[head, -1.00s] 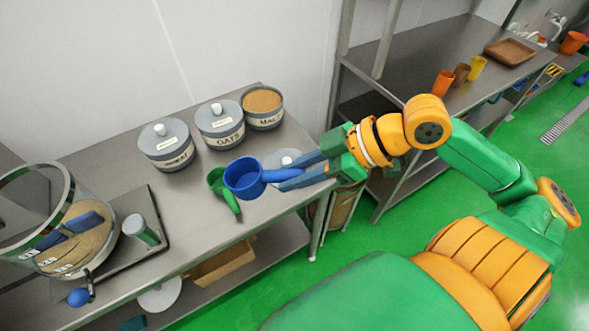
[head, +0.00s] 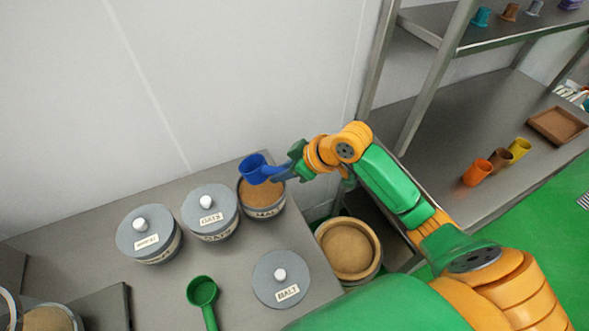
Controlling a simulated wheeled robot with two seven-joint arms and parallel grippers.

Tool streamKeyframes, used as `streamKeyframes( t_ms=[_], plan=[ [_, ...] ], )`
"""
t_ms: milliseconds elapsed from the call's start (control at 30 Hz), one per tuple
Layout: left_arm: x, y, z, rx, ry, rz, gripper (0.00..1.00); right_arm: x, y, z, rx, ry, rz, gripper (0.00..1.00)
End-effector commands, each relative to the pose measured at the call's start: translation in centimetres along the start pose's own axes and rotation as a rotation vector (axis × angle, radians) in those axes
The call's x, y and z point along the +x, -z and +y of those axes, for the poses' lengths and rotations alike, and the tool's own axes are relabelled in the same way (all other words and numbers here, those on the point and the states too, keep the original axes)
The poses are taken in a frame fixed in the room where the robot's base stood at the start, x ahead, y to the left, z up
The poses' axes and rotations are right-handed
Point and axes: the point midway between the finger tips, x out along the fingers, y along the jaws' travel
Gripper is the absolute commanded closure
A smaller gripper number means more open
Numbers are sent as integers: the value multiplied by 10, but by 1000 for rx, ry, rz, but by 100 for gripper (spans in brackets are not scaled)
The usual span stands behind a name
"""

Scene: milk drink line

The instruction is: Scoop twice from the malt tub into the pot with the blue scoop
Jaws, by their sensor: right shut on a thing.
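The malt tub (head: 265,212) stands open at the back of the steel table, filled with brown powder. Its grey lid (head: 279,283), labelled MALT, lies on the table in front of it. My right gripper (head: 285,173) is shut on the blue scoop (head: 253,168) and holds it above the back of the malt tub. The inside of the scoop's cup cannot be made out. The clear pot (head: 45,318) shows only in part at the lower left corner, with brown contents. My left gripper is not in view.
Two lidded tubs, OATS (head: 210,212) and another (head: 148,233), stand left of the malt tub. A green scoop (head: 203,291) lies in front. A round bin (head: 349,248) of brown powder stands right of the table. Cups and a brown tray (head: 557,126) sit on the right shelf.

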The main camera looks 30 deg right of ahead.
Motion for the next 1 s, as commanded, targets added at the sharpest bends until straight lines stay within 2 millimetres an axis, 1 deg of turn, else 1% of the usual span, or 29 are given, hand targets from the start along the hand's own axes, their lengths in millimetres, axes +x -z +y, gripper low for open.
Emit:
streamKeyframes(
  t_ms=[100,367,700,900,933,1000],
  plan=[
    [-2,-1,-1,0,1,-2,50,8,-4,0,-1,-1,-85,100],
    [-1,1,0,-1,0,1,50,32,-23,0,0,0,-324,100],
    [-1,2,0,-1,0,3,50,62,-49,0,1,2,-318,100],
    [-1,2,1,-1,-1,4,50,76,-29,0,0,1,-313,100],
    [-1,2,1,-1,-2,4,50,77,-29,0,0,0,-313,100],
    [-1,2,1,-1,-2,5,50,71,-37,1,0,-1,-315,100]
  ],
)
